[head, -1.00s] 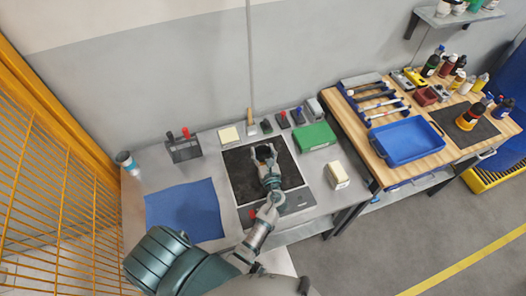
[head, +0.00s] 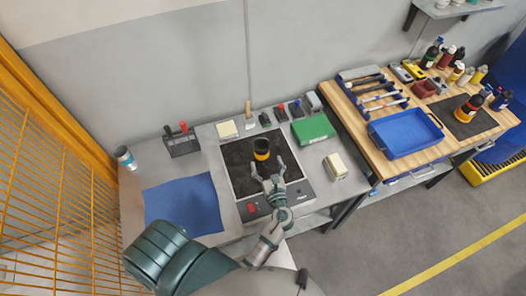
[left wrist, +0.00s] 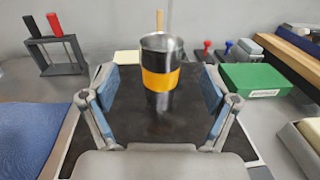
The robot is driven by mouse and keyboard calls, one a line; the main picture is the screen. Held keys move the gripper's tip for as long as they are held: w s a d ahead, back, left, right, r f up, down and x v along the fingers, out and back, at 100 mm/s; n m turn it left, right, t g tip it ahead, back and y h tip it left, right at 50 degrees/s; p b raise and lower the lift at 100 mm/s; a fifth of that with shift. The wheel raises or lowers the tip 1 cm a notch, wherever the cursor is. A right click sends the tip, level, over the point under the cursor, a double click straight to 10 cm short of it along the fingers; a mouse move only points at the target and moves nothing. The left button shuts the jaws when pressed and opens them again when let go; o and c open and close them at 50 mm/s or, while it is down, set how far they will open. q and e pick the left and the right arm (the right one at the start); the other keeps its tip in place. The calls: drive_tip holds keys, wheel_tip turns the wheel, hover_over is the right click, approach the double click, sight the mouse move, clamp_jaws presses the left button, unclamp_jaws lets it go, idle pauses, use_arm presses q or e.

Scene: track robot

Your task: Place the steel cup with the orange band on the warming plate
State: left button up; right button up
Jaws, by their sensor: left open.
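The steel cup with the orange band (head: 262,150) stands upright on the black top of the warming plate (head: 238,176). In the left wrist view the cup (left wrist: 160,62) stands ahead of the fingers, between their lines and apart from them. My left gripper (head: 268,174) is open and empty, just in front of the cup on the near side. Its two fingers (left wrist: 158,95) are spread wide in the left wrist view. The plate's front strip with a red switch (head: 251,208) shows beside my left wrist. My right gripper is not in view.
A blue cloth (head: 184,207) lies left of the plate. A green box (head: 313,130) and a cream block (head: 335,167) are on the right. Stamps (head: 281,113) and a rack (head: 181,141) stand along the wall. A wooden table with a blue tray (head: 406,134) is farther right.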

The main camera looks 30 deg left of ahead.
use_arm(q)
drive_tip(key=shift+v, duration=1.4)
drive_tip(key=shift+s, duration=0.15)
